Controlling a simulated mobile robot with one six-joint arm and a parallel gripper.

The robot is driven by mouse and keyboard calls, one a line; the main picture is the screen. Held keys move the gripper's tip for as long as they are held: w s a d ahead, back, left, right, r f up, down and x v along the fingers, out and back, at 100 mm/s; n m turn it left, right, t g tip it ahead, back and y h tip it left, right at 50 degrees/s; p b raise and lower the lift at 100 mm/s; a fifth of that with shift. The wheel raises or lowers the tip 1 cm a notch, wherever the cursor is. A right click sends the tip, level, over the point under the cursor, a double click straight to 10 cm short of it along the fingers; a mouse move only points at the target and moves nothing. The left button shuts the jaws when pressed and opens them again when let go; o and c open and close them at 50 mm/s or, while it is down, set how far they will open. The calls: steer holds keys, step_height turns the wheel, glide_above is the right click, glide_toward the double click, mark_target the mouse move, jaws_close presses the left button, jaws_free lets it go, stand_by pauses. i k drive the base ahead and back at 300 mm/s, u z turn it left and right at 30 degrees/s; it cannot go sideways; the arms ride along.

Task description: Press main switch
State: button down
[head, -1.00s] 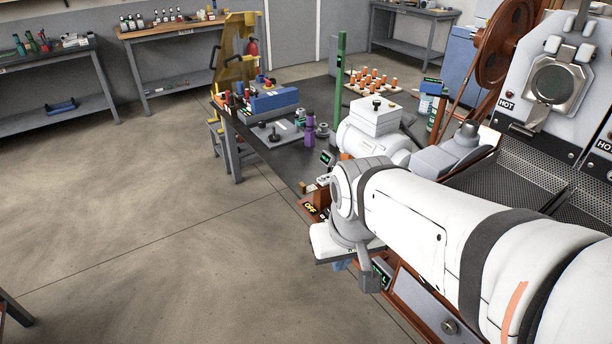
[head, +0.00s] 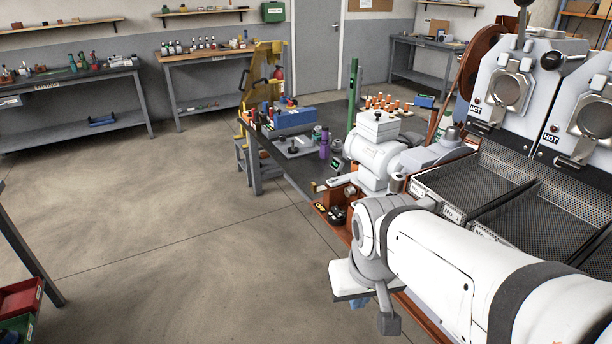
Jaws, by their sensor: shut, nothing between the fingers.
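A small dark panel with a yellow OFF marking (head: 320,208) is on the brown-red front edge of the roaster in the head view. A dark round part (head: 338,215) sits beside it. I cannot tell for certain which of these is the main switch, as they are small and partly behind my arm. My white arm reaches in from the lower right, with its wrist just right of and below the OFF marking. My gripper's fingers do not show, so its distance to the switch cannot be seen.
Perforated trays (head: 480,178) and white roaster fronts marked HOT (head: 505,90) stand at the right. A dark bench (head: 290,175) holds a blue device (head: 293,119) and a purple cylinder (head: 324,148).

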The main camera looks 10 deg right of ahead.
mark_target(335, 209)
steer(key=u, duration=1.75)
steer(key=i, duration=1.15)
steer(key=z, duration=2.35)
steer(key=i, duration=1)
